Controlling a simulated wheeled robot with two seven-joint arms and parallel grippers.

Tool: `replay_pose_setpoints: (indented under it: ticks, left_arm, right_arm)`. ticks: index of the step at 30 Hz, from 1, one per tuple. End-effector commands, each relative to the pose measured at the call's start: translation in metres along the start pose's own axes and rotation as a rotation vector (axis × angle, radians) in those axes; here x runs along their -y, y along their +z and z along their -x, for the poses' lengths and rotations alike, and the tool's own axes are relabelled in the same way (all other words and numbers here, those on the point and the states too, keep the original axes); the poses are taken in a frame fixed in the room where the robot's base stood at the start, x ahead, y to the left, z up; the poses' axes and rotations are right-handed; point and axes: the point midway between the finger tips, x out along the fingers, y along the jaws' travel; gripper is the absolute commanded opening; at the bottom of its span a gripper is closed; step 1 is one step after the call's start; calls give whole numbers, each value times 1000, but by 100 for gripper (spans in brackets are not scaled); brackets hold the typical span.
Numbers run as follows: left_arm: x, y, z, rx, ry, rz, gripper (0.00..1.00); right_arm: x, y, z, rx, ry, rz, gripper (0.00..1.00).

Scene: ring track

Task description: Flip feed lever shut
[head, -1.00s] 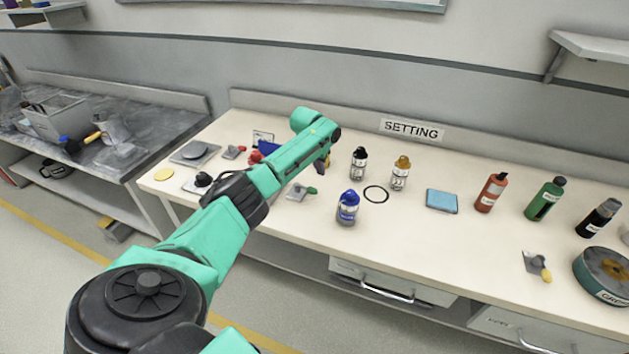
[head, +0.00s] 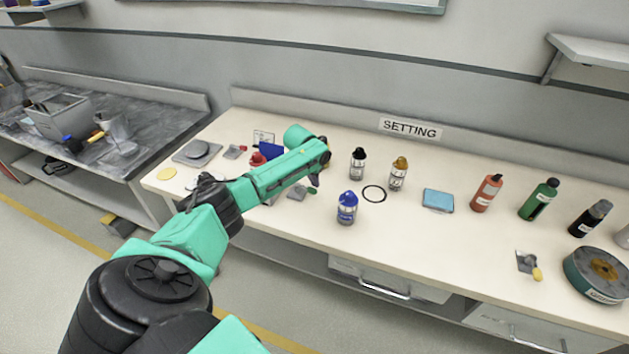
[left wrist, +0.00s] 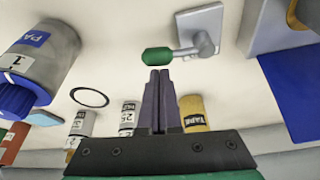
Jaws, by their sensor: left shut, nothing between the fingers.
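A small lever with a green handle (left wrist: 157,57) on a grey square base (left wrist: 207,22) is close in front of my left gripper (left wrist: 159,78) in the left wrist view. The handle lies out to the left of its pivot there, just beyond the fingertips, and a small gap seems to separate them. In the head view the lever base (head: 297,193) is on the white bench, with the handle pointing right, just below my left gripper (head: 315,180). My left gripper is shut and empty. My right gripper is not in view.
A blue-capped bottle (head: 347,208) stands right of the lever. A black-capped bottle (head: 358,164), an orange-capped bottle (head: 398,174) and a black ring (head: 374,194) are further right. A blue block (head: 271,151) is behind my forearm.

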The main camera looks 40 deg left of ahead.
Motion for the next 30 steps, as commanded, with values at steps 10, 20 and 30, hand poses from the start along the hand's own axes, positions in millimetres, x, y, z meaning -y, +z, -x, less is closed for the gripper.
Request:
replay_pose_setpoints:
  ticks: [10,20,30]
  left_arm:
    - [-1,3,2,0,21,-52,0]
    - [-1,5,3,0,37,-100,0]
    - [-2,10,5,1,66,-176,0]
  right_arm:
    - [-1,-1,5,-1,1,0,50]
    - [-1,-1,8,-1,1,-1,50]
    - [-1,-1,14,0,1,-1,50]
